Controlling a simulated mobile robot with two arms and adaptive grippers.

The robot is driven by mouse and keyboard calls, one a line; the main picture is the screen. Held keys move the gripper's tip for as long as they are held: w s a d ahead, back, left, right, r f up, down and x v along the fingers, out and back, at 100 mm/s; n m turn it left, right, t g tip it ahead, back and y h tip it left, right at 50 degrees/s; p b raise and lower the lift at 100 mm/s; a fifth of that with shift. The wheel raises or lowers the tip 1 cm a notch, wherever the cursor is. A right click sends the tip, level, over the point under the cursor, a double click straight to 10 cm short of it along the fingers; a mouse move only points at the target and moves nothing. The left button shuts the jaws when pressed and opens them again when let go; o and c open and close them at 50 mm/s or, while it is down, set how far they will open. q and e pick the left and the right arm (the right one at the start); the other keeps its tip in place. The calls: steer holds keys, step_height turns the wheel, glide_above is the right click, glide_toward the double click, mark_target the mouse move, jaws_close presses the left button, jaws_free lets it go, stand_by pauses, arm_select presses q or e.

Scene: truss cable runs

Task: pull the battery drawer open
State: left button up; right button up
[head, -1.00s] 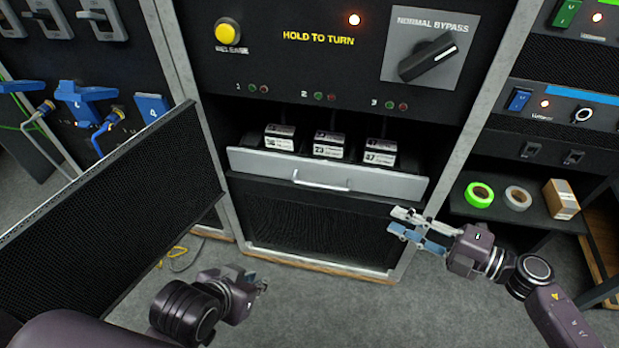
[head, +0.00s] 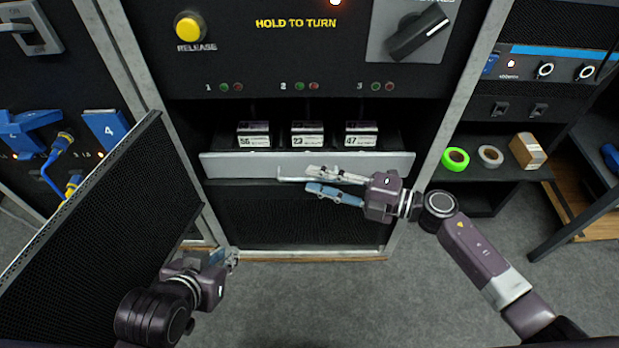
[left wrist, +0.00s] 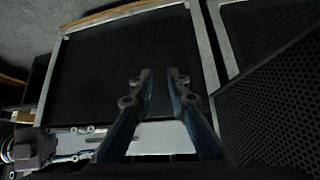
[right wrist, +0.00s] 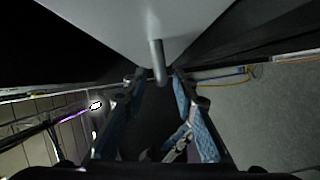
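The battery drawer (head: 230,166) has a light grey front with a bar handle (head: 290,179). Three labelled batteries (head: 307,134) stand behind its front. My right gripper (head: 309,180) is at the handle, its fingers partly covering it. In the right wrist view the handle (right wrist: 158,62) stands between the two open fingers (right wrist: 158,78), with gaps at both sides; the drawer front (right wrist: 140,20) is close beyond. My left gripper (head: 232,259) is low at the left, below the drawer and apart from it. In the left wrist view its fingers (left wrist: 161,78) are apart and empty.
A black mesh door (head: 100,200) stands open at the left, close to my left arm. A dark mesh panel (head: 290,215) lies below the drawer. A shelf at the right holds green tape (head: 455,159), pale tape (head: 490,156) and a box (head: 528,151). The floor in front is clear.

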steer(key=shift+x, duration=1.1)
steer(key=shift+c, duration=0.3)
jaws_close()
